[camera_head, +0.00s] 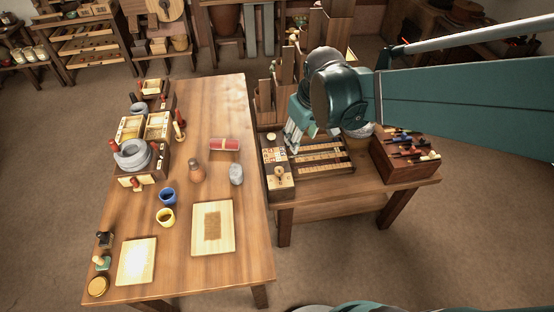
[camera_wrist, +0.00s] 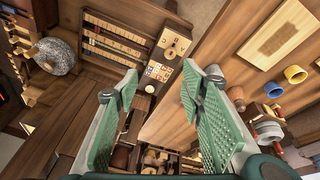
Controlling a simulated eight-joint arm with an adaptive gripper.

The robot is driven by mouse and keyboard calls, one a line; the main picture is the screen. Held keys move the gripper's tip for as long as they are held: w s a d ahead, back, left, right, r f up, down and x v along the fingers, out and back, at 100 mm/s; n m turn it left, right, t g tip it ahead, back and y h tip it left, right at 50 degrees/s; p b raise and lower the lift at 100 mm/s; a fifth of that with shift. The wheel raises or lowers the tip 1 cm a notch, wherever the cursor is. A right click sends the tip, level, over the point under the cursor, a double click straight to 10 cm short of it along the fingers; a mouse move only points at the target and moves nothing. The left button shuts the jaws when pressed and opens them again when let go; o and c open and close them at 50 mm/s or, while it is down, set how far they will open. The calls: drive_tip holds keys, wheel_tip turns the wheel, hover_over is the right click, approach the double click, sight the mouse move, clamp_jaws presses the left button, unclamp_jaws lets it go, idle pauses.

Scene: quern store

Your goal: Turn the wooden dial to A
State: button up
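A dark wooden box stands on the left side of the small right table. It carries a pale round wooden dial (camera_head: 279,173) near its front end and several letter or picture tiles (camera_head: 273,155) behind it. In the wrist view the dial (camera_wrist: 172,51) is beyond my fingertips, with the tiles (camera_wrist: 158,71) nearer to them. The letters and the dial's setting are too small to read. My gripper (camera_head: 292,137) hangs above the back part of the box, apart from the dial. In the wrist view my gripper (camera_wrist: 160,85) is open with nothing between its fingers.
A slotted rack (camera_head: 322,157) lies right of the box, and a crate of tools (camera_head: 407,157) stands at the table's right end. Upright wooden pieces (camera_head: 266,100) rise behind. The large left table (camera_head: 222,104) holds cups, a red roll (camera_head: 225,144) and boards.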

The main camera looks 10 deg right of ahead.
drive_tip(key=w+a+f+n+g+b, duration=0.1)
drive_tip(key=w+a+f+n+g, duration=0.1)
drive_tip(key=w+f, duration=0.5)
drive_tip(key=n+g+b, duration=0.1)
drive_tip(key=n, duration=0.1)
approach(279, 169)
drive_tip(key=shift+f, duration=0.2)
drive_tip(key=shift+a+f, duration=0.1)
drive_tip(key=shift+f, duration=0.35)
drive_tip(key=shift+f, duration=0.1)
drive_tip(key=shift+f+b, duration=1.05)
drive_tip(key=shift+f, duration=2.75)
drive_tip(key=shift+c, duration=0.5)
drive_tip(key=c, duration=0.8)
